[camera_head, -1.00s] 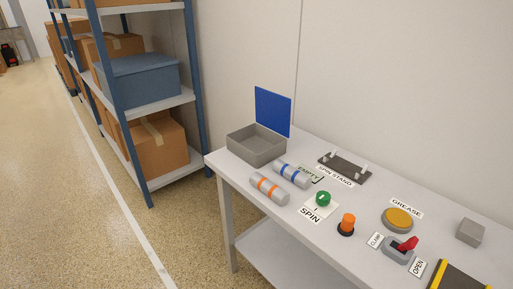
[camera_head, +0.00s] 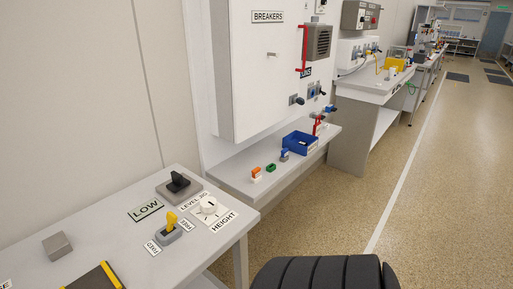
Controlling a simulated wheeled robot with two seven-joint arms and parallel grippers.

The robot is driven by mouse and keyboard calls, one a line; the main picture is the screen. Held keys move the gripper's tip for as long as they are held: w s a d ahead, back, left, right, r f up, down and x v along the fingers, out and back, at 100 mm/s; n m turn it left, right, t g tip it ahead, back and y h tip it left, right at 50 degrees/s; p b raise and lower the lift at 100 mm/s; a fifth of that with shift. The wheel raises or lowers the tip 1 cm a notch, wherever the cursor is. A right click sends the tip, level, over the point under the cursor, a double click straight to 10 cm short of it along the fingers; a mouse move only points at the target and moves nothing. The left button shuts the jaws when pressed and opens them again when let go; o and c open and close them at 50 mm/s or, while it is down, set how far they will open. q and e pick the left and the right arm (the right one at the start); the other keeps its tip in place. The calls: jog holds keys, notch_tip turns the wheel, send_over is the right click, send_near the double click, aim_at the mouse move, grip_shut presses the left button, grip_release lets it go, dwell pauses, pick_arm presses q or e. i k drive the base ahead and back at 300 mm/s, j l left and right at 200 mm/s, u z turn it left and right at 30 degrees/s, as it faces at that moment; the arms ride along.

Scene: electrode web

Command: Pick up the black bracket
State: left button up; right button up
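A small black piece (camera_head: 178,182), which may be the black bracket, sits on a grey block (camera_head: 180,192) at the back right of the near table, by the LEVEL JIG label. It is small in view and its exact shape is hard to tell. Neither of my grippers is in view.
The near table (camera_head: 115,225) also holds a yellow-handled switch (camera_head: 171,222), a white HEIGHT knob (camera_head: 208,204), a LOW sign (camera_head: 146,210) and a grey cube (camera_head: 57,245). Beyond are a breaker cabinet (camera_head: 262,80) and a blue bin (camera_head: 300,143). Open floor (camera_head: 440,200) lies right.

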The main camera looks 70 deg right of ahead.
aim_at(178, 182)
jog(key=z, duration=1.7)
